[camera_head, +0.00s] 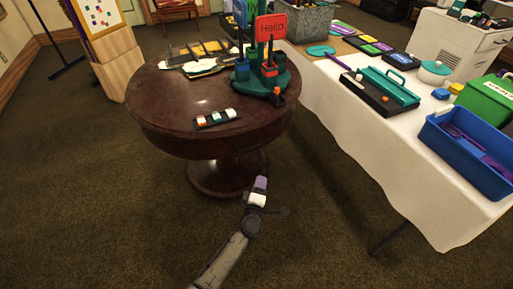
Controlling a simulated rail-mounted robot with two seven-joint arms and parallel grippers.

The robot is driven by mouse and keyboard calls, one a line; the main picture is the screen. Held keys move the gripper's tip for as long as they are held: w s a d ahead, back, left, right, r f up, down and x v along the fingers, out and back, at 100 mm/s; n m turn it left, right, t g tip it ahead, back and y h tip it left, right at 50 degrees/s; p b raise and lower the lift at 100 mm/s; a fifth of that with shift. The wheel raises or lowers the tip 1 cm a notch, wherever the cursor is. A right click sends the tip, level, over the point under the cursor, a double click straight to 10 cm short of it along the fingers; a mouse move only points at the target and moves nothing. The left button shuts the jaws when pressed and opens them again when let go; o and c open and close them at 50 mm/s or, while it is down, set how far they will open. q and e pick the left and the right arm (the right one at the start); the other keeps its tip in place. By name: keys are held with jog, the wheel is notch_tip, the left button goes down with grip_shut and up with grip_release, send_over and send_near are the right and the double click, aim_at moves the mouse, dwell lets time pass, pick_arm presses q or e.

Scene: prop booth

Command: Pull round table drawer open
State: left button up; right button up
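The round table (170,104) is dark glossy wood on a thick pedestal, left of centre. I cannot make out a drawer front or handle on its dark side band. My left gripper (260,184) is in front of the table's pedestal in the picture, below the table's rim. It has a white part and a purple tip. The fingers are too small to tell whether they are open or shut, and I cannot tell whether it touches the table. My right gripper is not in view.
On the round table stand a green caddy (262,82) with a red "Hello" sign, papers (200,67) and a small strip of coloured blocks (216,118). A white-clothed table (345,120) with a blue bin (460,158) fills the right. Carpet (90,200) is clear at left.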

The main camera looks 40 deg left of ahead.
aim_at(249, 148)
pick_arm(q)
jog(key=shift+w+a+r+n+g+y+b, duration=0.25)
jog(key=shift+w+a+r+n+y+b, duration=0.55)
jog(key=shift+w+a, duration=0.9)
jog(key=shift+w+a+r+n+g+y+b, duration=0.5)
jog(key=shift+w+a+b, duration=0.65)
jog(key=shift+a, duration=1)
jog(key=shift+w+a+r+n+g+y+b, duration=0.1)
jog(key=shift+w+a+r+n+y+b, duration=0.6)
jog(key=shift+w+a, duration=1)
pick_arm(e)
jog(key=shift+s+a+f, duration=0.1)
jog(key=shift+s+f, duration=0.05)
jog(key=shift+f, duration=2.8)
pick_arm(q)
jog(key=shift+s+a+f, duration=0.25)
jog(key=shift+s+f, duration=0.05)
grip_shut()
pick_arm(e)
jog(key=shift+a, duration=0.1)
